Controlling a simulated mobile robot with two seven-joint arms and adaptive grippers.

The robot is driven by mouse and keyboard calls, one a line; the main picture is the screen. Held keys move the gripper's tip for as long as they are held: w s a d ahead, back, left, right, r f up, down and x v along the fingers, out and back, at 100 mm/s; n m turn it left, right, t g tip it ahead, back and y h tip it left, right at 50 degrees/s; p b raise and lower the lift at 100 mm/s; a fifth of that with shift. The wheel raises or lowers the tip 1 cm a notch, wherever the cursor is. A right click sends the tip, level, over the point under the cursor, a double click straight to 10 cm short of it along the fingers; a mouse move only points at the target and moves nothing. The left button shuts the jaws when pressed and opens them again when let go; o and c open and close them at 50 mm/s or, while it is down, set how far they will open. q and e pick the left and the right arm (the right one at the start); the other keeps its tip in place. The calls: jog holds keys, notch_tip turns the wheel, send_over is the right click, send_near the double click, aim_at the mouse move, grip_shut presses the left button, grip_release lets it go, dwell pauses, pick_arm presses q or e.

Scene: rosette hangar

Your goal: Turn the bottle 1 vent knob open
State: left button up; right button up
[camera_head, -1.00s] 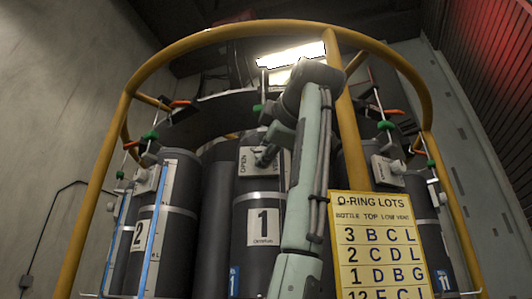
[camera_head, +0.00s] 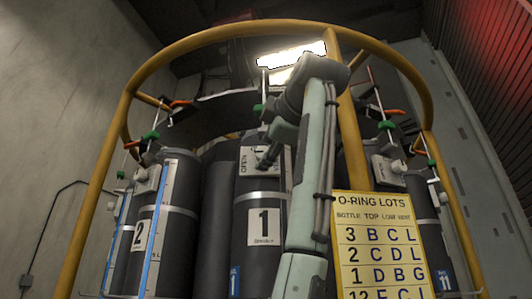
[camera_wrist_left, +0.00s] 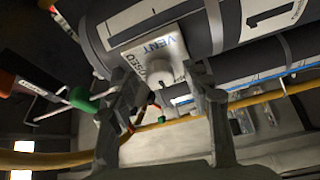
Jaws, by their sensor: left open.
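Bottle 1 (camera_head: 264,258) is a dark grey cylinder with a white "1" label, in the middle of the head view. Its white vent plate (camera_head: 245,160) reads OPEN on the left side; my left gripper (camera_head: 265,160) is in front of it and hides the knob there. In the left wrist view, the plate (camera_wrist_left: 147,38) carries the word VENT and a round pale knob (camera_wrist_left: 160,72). My left gripper (camera_wrist_left: 165,85) is open, one finger on each side of the knob in that picture. I cannot tell whether the fingers touch it. My right gripper is in neither view.
A yellow tubular frame (camera_head: 105,160) surrounds the bottles. Bottle 2 (camera_head: 160,235) stands at the left, bottle 11 (camera_head: 428,245) at the right. A yellow O-ring lots sign (camera_head: 383,250) hangs beside my arm. Green and orange handles (camera_head: 152,135) sit above the bottles.

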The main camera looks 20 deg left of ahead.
pick_arm(q)
jog(key=r+v, duration=0.1)
jog(key=v, duration=1)
jog(key=shift+f, duration=0.5)
